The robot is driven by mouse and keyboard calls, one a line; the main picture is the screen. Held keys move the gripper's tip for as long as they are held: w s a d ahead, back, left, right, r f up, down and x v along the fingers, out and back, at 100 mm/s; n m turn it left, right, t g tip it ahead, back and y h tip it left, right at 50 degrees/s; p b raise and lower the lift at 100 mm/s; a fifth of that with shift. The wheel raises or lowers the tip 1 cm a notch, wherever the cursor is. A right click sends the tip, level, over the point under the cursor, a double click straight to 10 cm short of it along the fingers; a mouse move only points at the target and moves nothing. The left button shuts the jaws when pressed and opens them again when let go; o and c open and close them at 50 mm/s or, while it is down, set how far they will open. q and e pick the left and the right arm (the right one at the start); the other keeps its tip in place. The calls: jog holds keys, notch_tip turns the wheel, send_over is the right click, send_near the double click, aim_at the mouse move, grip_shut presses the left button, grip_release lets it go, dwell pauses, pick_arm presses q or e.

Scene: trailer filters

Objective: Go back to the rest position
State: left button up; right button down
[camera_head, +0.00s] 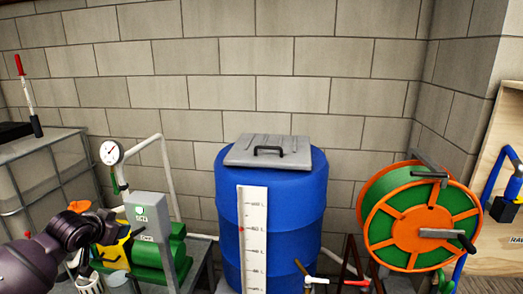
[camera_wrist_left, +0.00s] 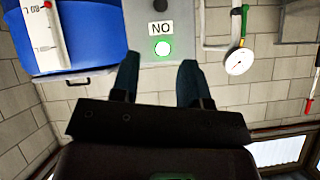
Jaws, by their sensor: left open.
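My left arm comes in at the lower left of the head view, its dark wrist (camera_head: 72,228) to the left of a grey control box (camera_head: 147,205). In the left wrist view my left gripper (camera_wrist_left: 157,75) is open, with nothing between its two dark fingers. Beyond the fingertips is the same box (camera_wrist_left: 180,75), with a lit green button (camera_wrist_left: 162,48) and a label reading "NO". I cannot tell the exact gap to the box. My right gripper is in neither view.
A blue barrel (camera_head: 300,215) with a grey lid (camera_head: 267,152) stands in the middle. An orange and green hose reel (camera_head: 410,222) is to its right. A pressure gauge (camera_head: 111,152) on white pipe rises behind the box. A caged tank (camera_head: 50,170) is at left.

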pick_arm(q)
jog(key=s+d+f+m+t+h, duration=0.2)
jog(key=s+d+f+t, duration=0.2)
jog(key=s+d+f, duration=0.45)
jog(key=s+d+f+n+g+y, duration=0.1)
jog(key=s+d+f+n, duration=0.1)
jog(key=s+f, duration=0.6)
jog(key=s+d+f+n+g+y, duration=0.1)
jog(key=s+d+f, duration=0.4)
jog(key=s, duration=0.9)
notch_tip(320, 180, down, 3)
jog(key=shift+s+d+r+n+g+b, duration=0.1)
jog(key=shift+s+d+n+g+b, duration=0.2)
jog(key=shift+n+g, duration=0.35)
jog(key=shift+w, duration=0.1)
